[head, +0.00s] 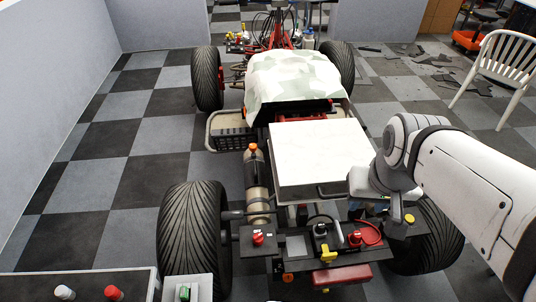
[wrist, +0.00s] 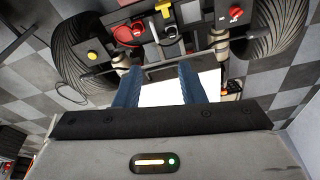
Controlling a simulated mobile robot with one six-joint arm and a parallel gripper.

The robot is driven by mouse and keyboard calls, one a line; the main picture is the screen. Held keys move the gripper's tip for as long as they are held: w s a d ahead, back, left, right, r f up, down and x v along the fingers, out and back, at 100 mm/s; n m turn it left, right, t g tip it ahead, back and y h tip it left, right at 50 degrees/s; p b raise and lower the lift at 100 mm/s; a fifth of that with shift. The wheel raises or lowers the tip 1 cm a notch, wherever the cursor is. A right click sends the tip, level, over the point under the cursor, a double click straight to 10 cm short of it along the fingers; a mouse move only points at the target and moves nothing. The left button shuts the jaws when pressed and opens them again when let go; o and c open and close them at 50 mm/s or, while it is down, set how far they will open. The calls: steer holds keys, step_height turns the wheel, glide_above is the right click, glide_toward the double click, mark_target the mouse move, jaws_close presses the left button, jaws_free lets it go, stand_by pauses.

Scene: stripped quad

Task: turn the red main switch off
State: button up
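A red knob (head: 258,238) sits on a black plate at the front left of the quad, beside the left front tyre. It looks like the red main switch, but its setting is too small to read. It also shows at the upper right of the wrist view (wrist: 236,13). My gripper (wrist: 158,72) is open and empty, with its two blue fingers apart and the white panel behind them. In the head view the gripper is over the panel's right front side, to the right of the knob and apart from it; its fingers are not clear there.
Another red knob (head: 113,292) is on a grey box at lower left. Tyres flank the front.

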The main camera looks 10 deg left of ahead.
steer(key=shift+o, duration=0.2)
steer(key=shift+d, duration=0.1)
steer(key=shift+o, duration=0.8)
steer(key=shift+w+f, duration=0.1)
steer(key=shift+o, duration=0.6)
steer(key=w+a+f+m+g+b, duration=0.1)
steer(key=w+a+f+b, duration=0.4)
steer(key=a+f, duration=0.5)
steer(key=shift+w+a+f+g, duration=0.35)
steer(key=shift+w+f, duration=0.2)
steer(key=shift+w, duration=0.5)
steer(key=m+g+b, duration=0.1)
steer(key=m+b, duration=0.1)
steer(key=b, duration=0.2)
glide_above(257, 235)
steer(key=shift+h, duration=0.3)
step_height(257, 235, down, 14)
steer(key=shift+r, duration=0.1)
steer(key=shift+a+f, duration=0.15)
steer(key=shift+f, duration=0.25)
steer(key=f+b, duration=0.1)
steer(key=f, duration=0.6)
steer(key=shift+d, duration=0.2)
